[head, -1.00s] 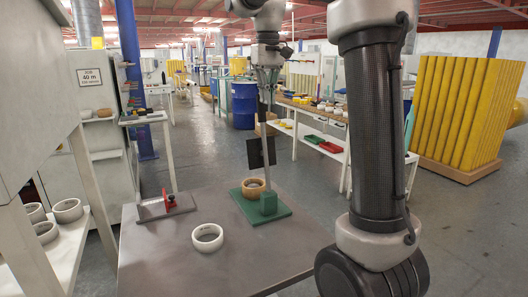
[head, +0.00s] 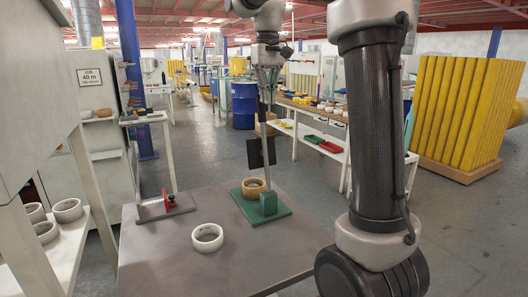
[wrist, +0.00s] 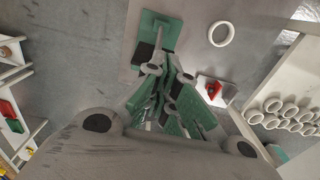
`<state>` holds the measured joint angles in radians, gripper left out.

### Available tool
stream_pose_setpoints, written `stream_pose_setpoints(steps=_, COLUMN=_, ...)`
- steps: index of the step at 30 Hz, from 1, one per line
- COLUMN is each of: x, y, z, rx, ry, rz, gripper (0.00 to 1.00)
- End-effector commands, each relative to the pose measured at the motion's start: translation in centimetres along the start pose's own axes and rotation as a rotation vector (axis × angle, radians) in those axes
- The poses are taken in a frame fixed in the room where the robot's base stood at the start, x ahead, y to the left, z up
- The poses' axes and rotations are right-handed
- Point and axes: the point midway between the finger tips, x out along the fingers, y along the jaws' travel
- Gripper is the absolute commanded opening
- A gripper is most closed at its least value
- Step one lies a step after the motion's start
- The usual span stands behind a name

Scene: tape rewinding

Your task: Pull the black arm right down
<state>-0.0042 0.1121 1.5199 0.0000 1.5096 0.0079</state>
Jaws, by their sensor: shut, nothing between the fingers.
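A green base plate (head: 280,217) with a thin grey post (head: 265,168) stands on the grey table, and it also shows in the wrist view (wrist: 168,22). A black flat piece (head: 255,153) hangs on the post at mid height, with a narrow dark strip above it. A brown tape roll (head: 249,190) sits at the post's foot. My gripper (head: 267,92) is shut and empty at the top of the post, above the black piece. In the wrist view, my green fingers (wrist: 168,92) reach towards the post. Whether they touch the stand is unclear.
A white tape roll (head: 206,238) lies on the table (head: 175,265) in front of the stand. A red fixture (head: 170,201) on a grey plate is at left. My arm fills the right. A side shelf (head: 75,235) holds several white rolls.

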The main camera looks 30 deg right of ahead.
Motion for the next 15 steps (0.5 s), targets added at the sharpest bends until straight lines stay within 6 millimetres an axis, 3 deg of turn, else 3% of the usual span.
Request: stream_pose_setpoints(steps=15, x=1.2, y=0.0, z=0.0, rx=0.0, ry=-0.001, rz=0.0, gripper=0.0)
